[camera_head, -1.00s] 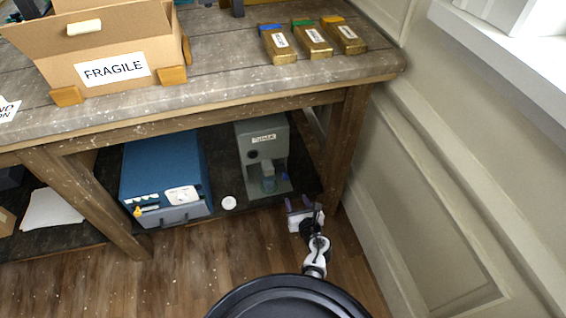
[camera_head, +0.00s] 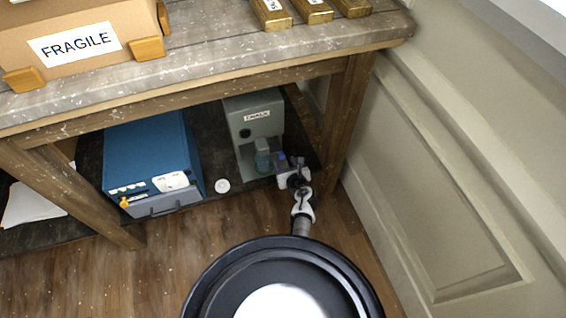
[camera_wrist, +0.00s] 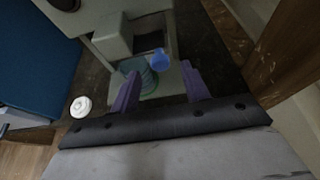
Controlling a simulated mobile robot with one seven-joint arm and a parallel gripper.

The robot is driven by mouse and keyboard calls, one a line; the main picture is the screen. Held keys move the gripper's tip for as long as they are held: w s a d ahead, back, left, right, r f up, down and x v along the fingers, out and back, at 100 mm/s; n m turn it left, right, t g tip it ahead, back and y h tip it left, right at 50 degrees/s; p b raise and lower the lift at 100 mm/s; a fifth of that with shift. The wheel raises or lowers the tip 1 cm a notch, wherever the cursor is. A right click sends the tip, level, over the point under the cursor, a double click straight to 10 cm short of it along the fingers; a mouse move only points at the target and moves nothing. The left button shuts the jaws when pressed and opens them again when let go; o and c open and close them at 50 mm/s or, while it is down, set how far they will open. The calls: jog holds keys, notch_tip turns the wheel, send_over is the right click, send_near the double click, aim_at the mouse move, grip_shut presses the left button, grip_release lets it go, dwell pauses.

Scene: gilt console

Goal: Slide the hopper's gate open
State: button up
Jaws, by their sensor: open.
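The hopper is a grey upright housing (camera_head: 240,117) with a small white label, on the lower shelf under the table; its lower front also shows in the wrist view (camera_wrist: 110,38). A blue knob (camera_wrist: 152,61) sticks out at its right side, seemingly the gate's handle; the gate plate itself I cannot make out. A translucent bluish cup (camera_head: 263,160) stands in the hopper's lower opening. My gripper (camera_wrist: 158,88) is open and empty, its purple fingers either side of the view with the knob ahead between them. I see no contact.
A blue box-shaped machine (camera_head: 148,150) stands left of the hopper, with a small white disc (camera_head: 222,185) between them on the shelf. A wooden table leg (camera_head: 345,125) rises close to the right of my gripper. The tabletop edge (camera_head: 200,86) overhangs.

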aim_at(283, 158)
jog(key=shift+b+x, duration=0.7)
jog(key=shift+x, duration=1.15)
jog(key=shift+d, duration=0.1)
grip_shut()
